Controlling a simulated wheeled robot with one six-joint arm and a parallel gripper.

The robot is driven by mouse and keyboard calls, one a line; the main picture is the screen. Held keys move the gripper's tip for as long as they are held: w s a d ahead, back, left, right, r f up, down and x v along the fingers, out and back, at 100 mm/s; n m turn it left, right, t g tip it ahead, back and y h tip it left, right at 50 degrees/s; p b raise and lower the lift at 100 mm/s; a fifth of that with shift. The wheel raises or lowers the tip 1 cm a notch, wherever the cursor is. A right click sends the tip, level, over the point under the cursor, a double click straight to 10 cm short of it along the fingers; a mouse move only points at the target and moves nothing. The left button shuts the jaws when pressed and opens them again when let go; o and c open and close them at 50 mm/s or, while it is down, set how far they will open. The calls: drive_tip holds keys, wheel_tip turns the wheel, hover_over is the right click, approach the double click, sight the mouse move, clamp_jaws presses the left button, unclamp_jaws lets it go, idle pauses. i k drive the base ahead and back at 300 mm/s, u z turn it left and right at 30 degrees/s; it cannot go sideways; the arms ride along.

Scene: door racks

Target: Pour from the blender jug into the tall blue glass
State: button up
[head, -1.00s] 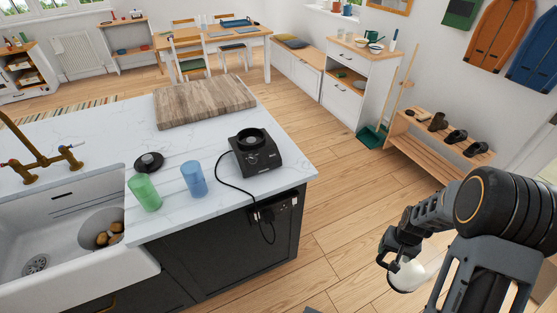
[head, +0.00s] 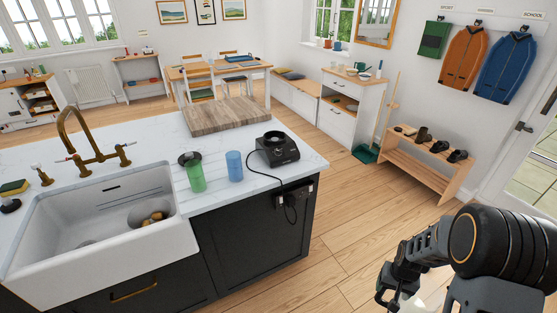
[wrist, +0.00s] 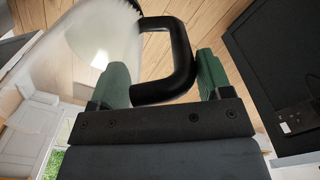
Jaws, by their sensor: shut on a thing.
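The tall blue glass (head: 234,166) stands upright on the white island counter, near its front edge. A green glass (head: 196,175) stands just left of it. My gripper (wrist: 163,76) is shut on the black handle of the blender jug (wrist: 100,38), one green-padded finger on each side. The jug is see-through with a pale, whitish look; whether that is its contents I cannot tell. In the head view my gripper (head: 388,287) is at the lower right, over the floor and well apart from the glasses. Only a little of the jug shows there.
The black blender base (head: 277,150) with its cord is right of the blue glass. A black lid (head: 186,157) lies behind the green glass. A wooden board (head: 222,115) lies farther back. The sink (head: 100,220) with a brass tap is left.

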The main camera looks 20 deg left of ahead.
sight(235, 167)
drive_tip(key=u, duration=2.4)
drive_tip(key=i, duration=0.25)
drive_tip(key=z, duration=0.4)
